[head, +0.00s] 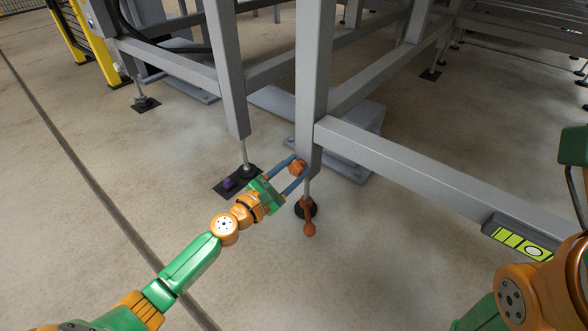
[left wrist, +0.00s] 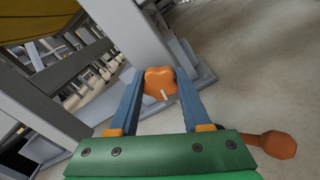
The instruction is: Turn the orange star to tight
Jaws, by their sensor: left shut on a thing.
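The orange star (head: 297,167) is a small lobed knob at the lower part of the grey frame leg, just above the thin levelling foot. My left gripper (head: 294,173) reaches in from the left, its two blue fingers on either side of the star and shut on it. In the left wrist view the star (left wrist: 160,78) sits between the fingertips (left wrist: 158,86), with a small white mark on its lower edge. The fingers hide part of its sides. My right gripper does not show; only parts of my right arm are at the right edge.
An orange handle (head: 309,228) sticks out from the black foot below the star; it also shows in the left wrist view (left wrist: 272,144). A purple piece (head: 229,183) lies on a dark foot plate (head: 222,191). A level (head: 520,238) is on the right beam (head: 410,170). Floor at left is clear.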

